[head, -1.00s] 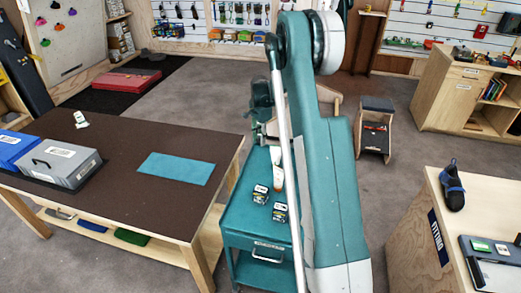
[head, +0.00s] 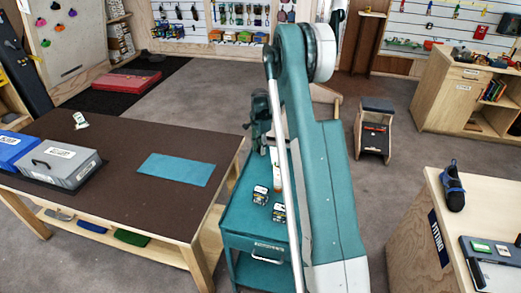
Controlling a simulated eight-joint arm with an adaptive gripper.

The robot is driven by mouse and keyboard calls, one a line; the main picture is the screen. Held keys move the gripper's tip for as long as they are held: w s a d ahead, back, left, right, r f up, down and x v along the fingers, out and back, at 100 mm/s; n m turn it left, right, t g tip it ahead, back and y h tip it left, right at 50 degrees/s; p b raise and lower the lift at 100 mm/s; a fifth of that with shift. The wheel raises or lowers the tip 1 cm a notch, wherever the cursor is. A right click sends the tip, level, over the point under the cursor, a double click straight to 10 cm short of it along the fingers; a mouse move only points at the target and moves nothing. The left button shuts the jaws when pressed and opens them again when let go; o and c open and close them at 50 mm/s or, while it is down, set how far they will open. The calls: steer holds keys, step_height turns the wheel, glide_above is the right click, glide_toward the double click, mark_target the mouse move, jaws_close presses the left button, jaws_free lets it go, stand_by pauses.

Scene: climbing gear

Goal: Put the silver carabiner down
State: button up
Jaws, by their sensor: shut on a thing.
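My gripper (head: 259,145) shows small and dark above the far end of the teal cart (head: 238,212), left of my large teal arm link. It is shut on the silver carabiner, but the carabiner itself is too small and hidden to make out. My arm hides part of the cart's right side. A blue-teal mat (head: 177,169) lies flat and bare on the dark-topped table (head: 115,160) to the left of the cart.
A grey case (head: 60,162) and a blue case (head: 14,150) sit on the table's left. A counter with a shoe (head: 453,187) stands at right.

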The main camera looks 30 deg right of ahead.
steer(key=shift+f, duration=0.3)
steer(key=o, duration=0.8)
steer(key=shift+r, duration=0.15)
step_height(320, 180, up, 12)
steer(key=shift+r, duration=0.1)
stand_by(0.4)
steer(key=shift+a, duration=0.1)
stand_by(0.5)
